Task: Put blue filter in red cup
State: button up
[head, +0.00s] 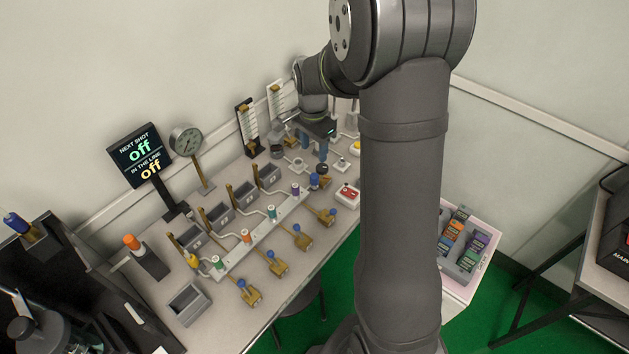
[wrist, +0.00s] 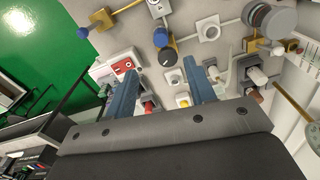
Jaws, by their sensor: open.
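My gripper (head: 314,152) is open over the far right part of the bench, its two blue fingers pointing down. In the wrist view, my gripper (wrist: 162,68) has nothing held between its fingers. A small blue round piece (head: 314,180) stands at the right end of the white rail, near the fingers. A blue round piece (wrist: 83,32) also shows at the upper left of the wrist view. I cannot tell whether it is the blue filter. A small red piece (wrist: 148,105) shows beside the left finger, partly hidden. I cannot tell whether it is the red cup.
A white box with a red top (head: 347,195) sits near the bench edge. The white rail (head: 265,235) carries several coloured pieces, with brass valves in front. A dial gauge (head: 186,140) and a display reading "off" (head: 140,158) stand at the left. My arm hides the bench's right end.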

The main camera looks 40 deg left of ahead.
aim_at(314, 176)
jog(key=s+d+r+m+t+y, duration=0.1)
jog(key=s+r+m+t, duration=0.15)
jog(key=m, duration=1.35)
jog(key=s+d+r+m+t, duration=0.1)
jog(key=s+m+t, duration=0.15)
jog(key=m, duration=1.35)
jog(key=shift+g, duration=0.5)
jog(key=x, duration=1.2)
jog(key=shift+s+a+f, duration=0.15)
jog(key=shift+s+f, duration=0.1)
jog(key=shift+f, duration=0.05)
jog(key=shift+x, duration=2.6)
jog(key=shift+s+a, duration=0.15)
